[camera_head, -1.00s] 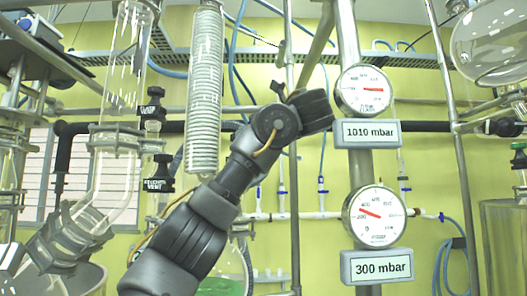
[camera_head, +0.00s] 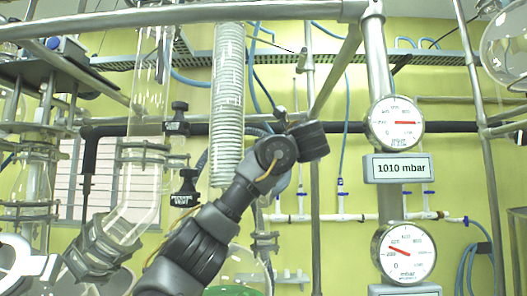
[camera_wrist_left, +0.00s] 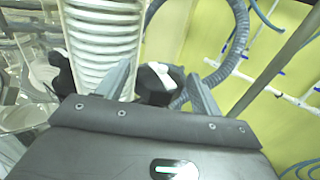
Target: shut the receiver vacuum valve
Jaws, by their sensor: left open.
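My left gripper (camera_wrist_left: 160,90) is open, its two grey fingers on either side of a black valve knob with a white top (camera_wrist_left: 158,80) in the left wrist view. I cannot tell whether they touch the knob, nor read any label on it. In the head view my left arm rises from the bottom to a dark end (camera_head: 308,140) in front of the pipework; the fingertips are hidden there. Two black labelled valves, an upper one (camera_head: 177,120) and a lower one (camera_head: 184,195), sit left of the coil; their small text is hard to read. My right gripper is not in view.
A glass coil column (camera_head: 228,100) stands close by the arm, and also beside the fingers in the left wrist view (camera_wrist_left: 103,40). Right are an upper gauge (camera_head: 397,122) with a 1010 mbar sign (camera_head: 399,168) and a lower gauge (camera_head: 404,252). Bent glass tubing (camera_head: 135,205) is at left.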

